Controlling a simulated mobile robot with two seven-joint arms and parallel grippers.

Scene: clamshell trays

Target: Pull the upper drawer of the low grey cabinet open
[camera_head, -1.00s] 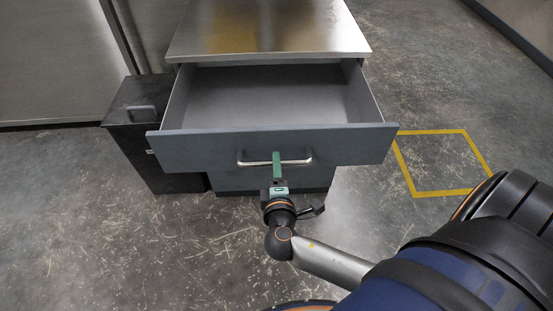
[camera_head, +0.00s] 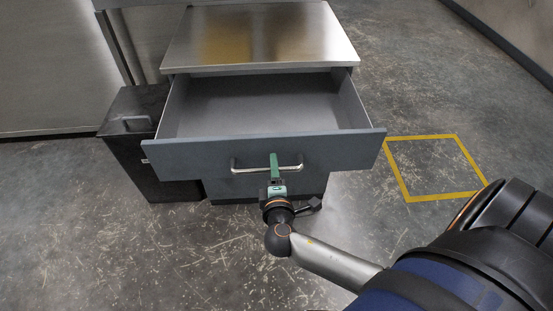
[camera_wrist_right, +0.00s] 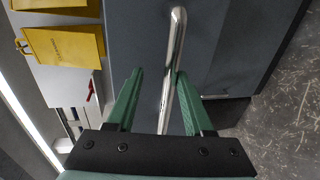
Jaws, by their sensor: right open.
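The low grey cabinet (camera_head: 262,50) has a bare metal top. Its upper drawer (camera_head: 190,153) stands pulled well out, and its inside looks empty in the head view. The drawer's bar handle (camera_head: 240,170) is on the middle of its front; the handle also shows in the right wrist view (camera_wrist_right: 177,40). My right gripper (camera_head: 275,165) is at the handle, with its green fingers open on either side of the bar (camera_wrist_right: 158,90). Whether a finger touches the bar I cannot tell. My left gripper is not in view.
A dark bin (camera_head: 128,125) with a lid handle stands close beside the cabinet's left side. A yellow square (camera_head: 440,137) is marked on the floor at the right. The right wrist view shows yellow packages (camera_wrist_right: 62,45) at upper left. The floor in front is clear.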

